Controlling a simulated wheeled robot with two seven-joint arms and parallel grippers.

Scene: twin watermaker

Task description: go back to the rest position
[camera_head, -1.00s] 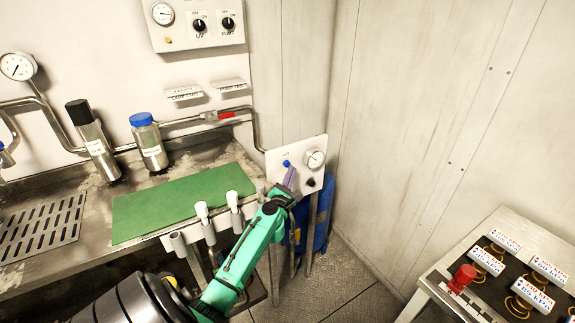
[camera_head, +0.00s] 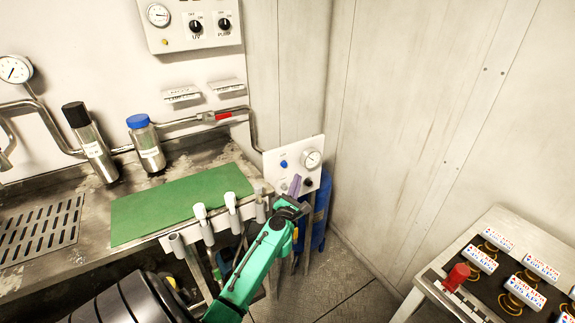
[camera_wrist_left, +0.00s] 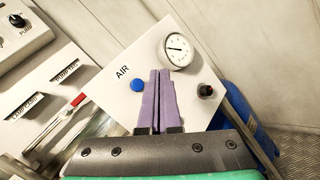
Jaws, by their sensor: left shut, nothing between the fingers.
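My left gripper (camera_head: 295,184) is shut and empty, its purple fingers pressed together. It is in front of the white air panel (camera_head: 271,164), which carries a blue button (camera_head: 284,164), a round gauge (camera_head: 313,159) and a dark knob (camera_head: 308,183). In the left wrist view the shut fingers (camera_wrist_left: 160,74) stand out over the panel (camera_wrist_left: 118,87), just right of the blue button (camera_wrist_left: 138,85) and apart from it as far as I can see. My right gripper is not in view.
A steel counter with a green mat (camera_head: 170,205) and two bottles (camera_head: 146,143) lies on the left. White-capped handles (camera_head: 202,217) line its front edge. A blue tank (camera_head: 322,205) is behind the panel. The floor between is clear.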

